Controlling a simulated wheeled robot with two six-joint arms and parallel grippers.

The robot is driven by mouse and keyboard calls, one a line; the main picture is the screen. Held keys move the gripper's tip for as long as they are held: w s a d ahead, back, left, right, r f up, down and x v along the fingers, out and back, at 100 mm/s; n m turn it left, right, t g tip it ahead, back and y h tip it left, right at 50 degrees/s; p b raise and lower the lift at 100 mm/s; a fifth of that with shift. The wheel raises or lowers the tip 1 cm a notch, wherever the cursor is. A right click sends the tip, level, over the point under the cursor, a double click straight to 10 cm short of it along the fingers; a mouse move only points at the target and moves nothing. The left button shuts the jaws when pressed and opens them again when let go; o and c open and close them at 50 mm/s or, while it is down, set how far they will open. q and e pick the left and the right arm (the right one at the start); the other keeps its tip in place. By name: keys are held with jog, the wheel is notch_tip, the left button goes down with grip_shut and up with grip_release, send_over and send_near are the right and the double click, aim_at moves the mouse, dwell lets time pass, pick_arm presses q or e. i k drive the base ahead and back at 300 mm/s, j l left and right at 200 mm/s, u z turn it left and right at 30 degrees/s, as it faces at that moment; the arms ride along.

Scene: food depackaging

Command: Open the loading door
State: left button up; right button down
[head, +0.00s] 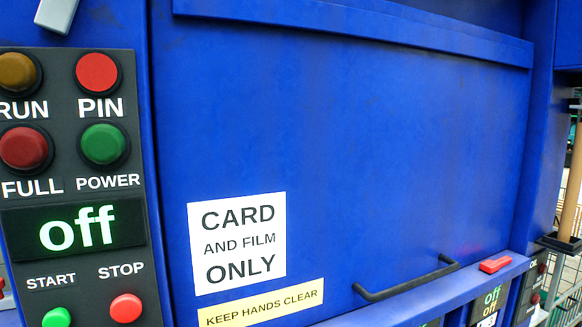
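The loading door (340,140) is a large flat blue panel that fills most of the head view. It looks shut in its blue frame. A dark bar handle (405,279) runs along its lower right part. A white sign (237,243) reading "CARD AND FILM ONLY" and a yellow "KEEP HANDS CLEAR" label (261,305) are on its lower left. A red latch-like piece (495,264) sits on the ledge right of the handle. Neither of my grippers is in view, and nothing touches the handle.
A dark control panel (75,165) with round buttons stands left of the door; its display (75,229) reads "off". A grey piece (56,14) shows above it. More panels (487,303) are at the lower right, near a brown pole (572,185) and wire cages.

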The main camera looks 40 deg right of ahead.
aim_at(319, 161)
jog(key=z, duration=2)
